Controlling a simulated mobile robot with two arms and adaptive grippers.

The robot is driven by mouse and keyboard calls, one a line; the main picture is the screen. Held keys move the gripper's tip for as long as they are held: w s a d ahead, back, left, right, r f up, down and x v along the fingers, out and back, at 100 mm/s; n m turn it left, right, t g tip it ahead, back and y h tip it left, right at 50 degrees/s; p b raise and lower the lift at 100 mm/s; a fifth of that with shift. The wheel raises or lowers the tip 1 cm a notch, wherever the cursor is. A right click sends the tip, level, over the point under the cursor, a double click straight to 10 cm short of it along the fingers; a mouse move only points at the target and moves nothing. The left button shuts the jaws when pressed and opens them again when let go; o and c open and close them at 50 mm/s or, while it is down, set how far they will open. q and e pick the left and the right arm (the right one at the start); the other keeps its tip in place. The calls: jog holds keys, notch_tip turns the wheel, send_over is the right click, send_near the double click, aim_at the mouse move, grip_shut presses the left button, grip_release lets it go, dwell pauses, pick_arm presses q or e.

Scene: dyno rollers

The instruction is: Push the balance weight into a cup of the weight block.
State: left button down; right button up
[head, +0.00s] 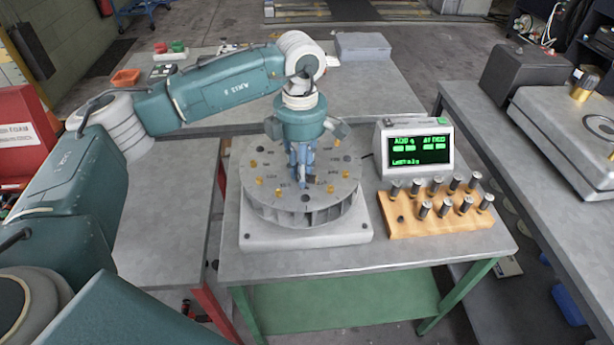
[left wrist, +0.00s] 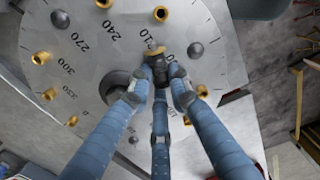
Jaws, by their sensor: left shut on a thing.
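My left gripper (head: 303,180) reaches straight down over a round grey disc (head: 270,205) marked with angle numbers. Its blue fingers close around a small dark cylinder, seemingly the balance weight (left wrist: 159,70), in the left wrist view (left wrist: 160,95). The cylinder's end is right by a brass cup (left wrist: 153,50) on the disc; I cannot tell whether it is inside. Other brass cups (head: 260,181) ring the disc. A wooden block (head: 435,229) at right holds several steel cylinders (head: 465,205); its front left place looks empty. My right gripper is not in view.
A display box (head: 414,147) with a green screen stands behind the wooden block. The disc sits on a pale base (head: 305,238) on a grey table (head: 420,252). Another bench (head: 560,190) with a grey case stands at the right.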

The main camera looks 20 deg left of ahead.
pick_arm(q)
jog(key=shift+r, duration=0.15)
jog(key=shift+r+p, duration=1.75)
jog(key=shift+r, duration=1.15)
jog(key=shift+s, duration=0.1)
